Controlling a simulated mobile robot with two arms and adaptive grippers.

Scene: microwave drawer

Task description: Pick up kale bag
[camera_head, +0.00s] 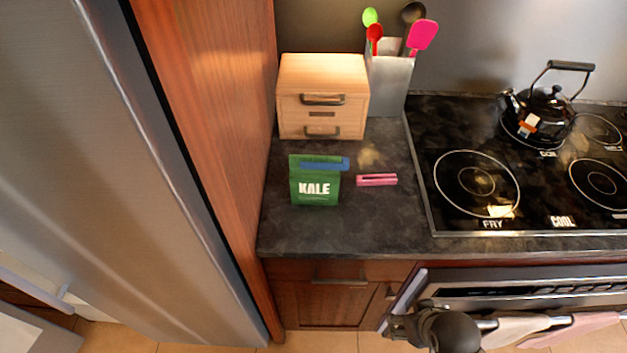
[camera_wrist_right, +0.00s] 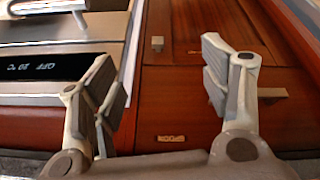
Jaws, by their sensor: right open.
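A green kale bag (camera_head: 315,188) with white KALE lettering stands on the dark countertop (camera_head: 340,228), with a blue clip (camera_head: 322,163) across its top. My right gripper (camera_head: 408,303) is low in front of the counter, below its front edge and to the right of the bag. In the right wrist view my right gripper (camera_wrist_right: 165,85) is open and empty, facing the wooden cabinet front (camera_wrist_right: 178,95). The bag does not show in the wrist view. My left gripper is not in view.
A pink clip (camera_head: 376,180) lies right of the bag. A wooden drawer box (camera_head: 322,75) and a utensil holder (camera_head: 390,85) stand behind it. The stove (camera_head: 480,220) with a black kettle (camera_head: 545,110) is at right. A tall wooden panel (camera_head: 215,110) bounds the left.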

